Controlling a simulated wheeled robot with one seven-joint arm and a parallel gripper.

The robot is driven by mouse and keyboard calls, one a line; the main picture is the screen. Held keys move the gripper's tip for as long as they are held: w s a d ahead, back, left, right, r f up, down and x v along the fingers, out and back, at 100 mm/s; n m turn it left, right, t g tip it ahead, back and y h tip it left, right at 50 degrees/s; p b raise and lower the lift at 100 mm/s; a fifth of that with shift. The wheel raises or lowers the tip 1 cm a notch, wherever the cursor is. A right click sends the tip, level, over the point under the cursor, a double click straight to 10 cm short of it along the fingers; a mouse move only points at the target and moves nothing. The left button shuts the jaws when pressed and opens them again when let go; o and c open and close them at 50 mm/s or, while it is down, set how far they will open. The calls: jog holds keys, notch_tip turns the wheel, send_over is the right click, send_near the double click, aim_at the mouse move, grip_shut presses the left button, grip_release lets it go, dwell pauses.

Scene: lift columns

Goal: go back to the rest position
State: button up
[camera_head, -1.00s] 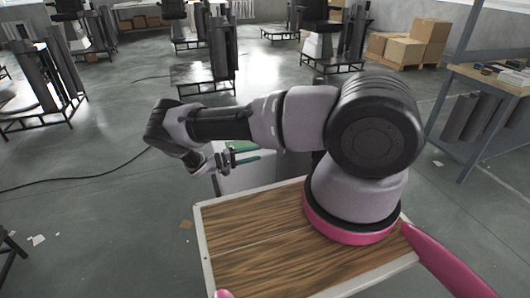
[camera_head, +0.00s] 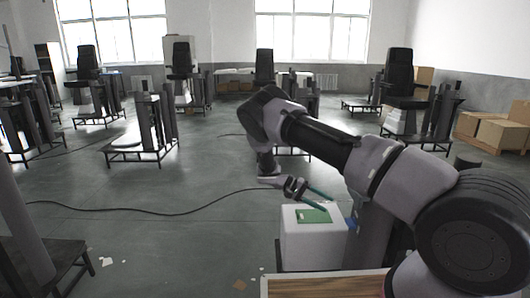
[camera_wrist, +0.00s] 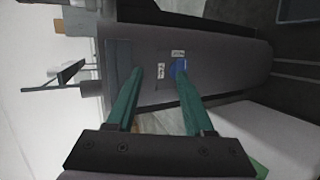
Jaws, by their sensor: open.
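My gripper (camera_head: 318,193) is in front of me in the head view, at the end of my bent arm. It is close to a white box (camera_head: 312,250) with a green patch on top, and seems to be above it. In the wrist view my gripper (camera_wrist: 158,75) has its two green fingers spread apart, with nothing between them.
A wood-topped surface (camera_head: 325,287) with a pale edge is at the bottom. Lift columns on black frames (camera_head: 150,130) stand around the hall. Cardboard boxes (camera_head: 495,132) are at the right. A black cable (camera_head: 150,212) crosses the grey floor, which is open at the left.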

jog(key=s+d+r+m+t+y, duration=0.1)
jog(key=s+r+y, duration=0.25)
jog(key=r, duration=0.65)
jog(key=s+r+t+y, duration=0.15)
jog(key=r+y, duration=0.25)
jog(key=r, duration=0.7)
jog(key=s+d+r+m+t+y, duration=0.1)
jog(key=s+r+y, duration=0.3)
jog(key=r, duration=0.6)
jog(key=s+r+t+y, duration=0.1)
jog(key=s+r+t, duration=0.3)
jog(key=s+r, duration=0.3)
jog(key=s+r+t+y, duration=0.2)
jog(key=s+r, duration=0.5)
jog(key=s, duration=0.5)
jog(key=shift+s+a+n+t, duration=0.3)
jog(key=shift+s+a+t, duration=0.05)
jog(key=shift+t, duration=0.5)
